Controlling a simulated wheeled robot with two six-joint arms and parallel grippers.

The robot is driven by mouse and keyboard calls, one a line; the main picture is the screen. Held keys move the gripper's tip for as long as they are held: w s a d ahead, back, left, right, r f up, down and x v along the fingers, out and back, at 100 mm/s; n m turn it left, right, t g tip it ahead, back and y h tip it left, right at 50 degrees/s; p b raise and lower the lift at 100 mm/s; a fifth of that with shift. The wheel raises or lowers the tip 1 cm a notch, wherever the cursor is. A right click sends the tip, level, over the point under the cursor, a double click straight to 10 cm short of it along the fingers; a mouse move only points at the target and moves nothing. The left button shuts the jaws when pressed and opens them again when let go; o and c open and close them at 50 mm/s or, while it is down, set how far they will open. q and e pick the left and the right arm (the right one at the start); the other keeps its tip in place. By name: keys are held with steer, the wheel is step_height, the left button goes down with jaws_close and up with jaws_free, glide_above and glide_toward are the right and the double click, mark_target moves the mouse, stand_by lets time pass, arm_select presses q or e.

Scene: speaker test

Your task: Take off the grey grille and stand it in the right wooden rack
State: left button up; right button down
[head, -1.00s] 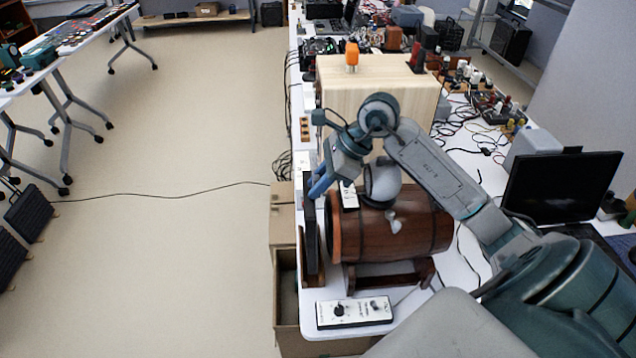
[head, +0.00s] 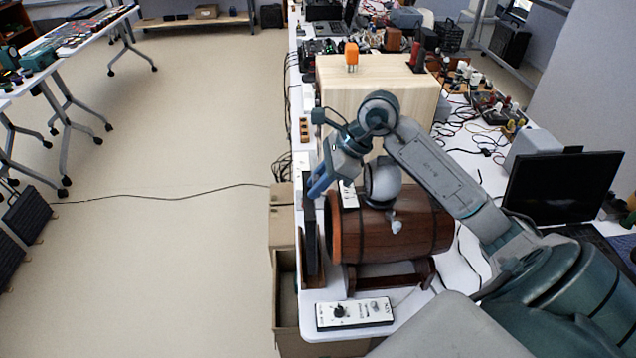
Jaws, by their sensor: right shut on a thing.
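The grille (head: 310,238) shows nearly edge-on as a thin, dark upright panel at the table's left edge. It is apart from the left end of the brown barrel-shaped speaker (head: 400,235). A wooden rack (head: 314,281) is around or beside the grille's lower part; whether the grille rests on its base is hard to tell. My right gripper (head: 318,187) is shut at the top of the grille, its fingertips pointing down and left. My left gripper is not in view.
A white control box (head: 354,313) lies in front of the barrel's cradle (head: 392,275). A pale wooden box (head: 425,100) stands behind the barrel, and a monitor (head: 562,188) stands at right. Open floor lies left of the table.

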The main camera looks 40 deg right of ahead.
steer(key=shift+b, duration=0.4)
stand_by(0.9)
steer(key=shift+f+b, duration=1.2)
steer(key=shift+b, duration=0.1)
stand_by(0.6)
steer(key=shift+s+b, duration=0.1)
steer(key=shift+b, duration=0.3)
stand_by(0.7)
stand_by(0.5)
steer(key=shift+a+f, duration=0.1)
steer(key=shift+f, duration=0.1)
steer(key=c, duration=1.2)
jaws_free()
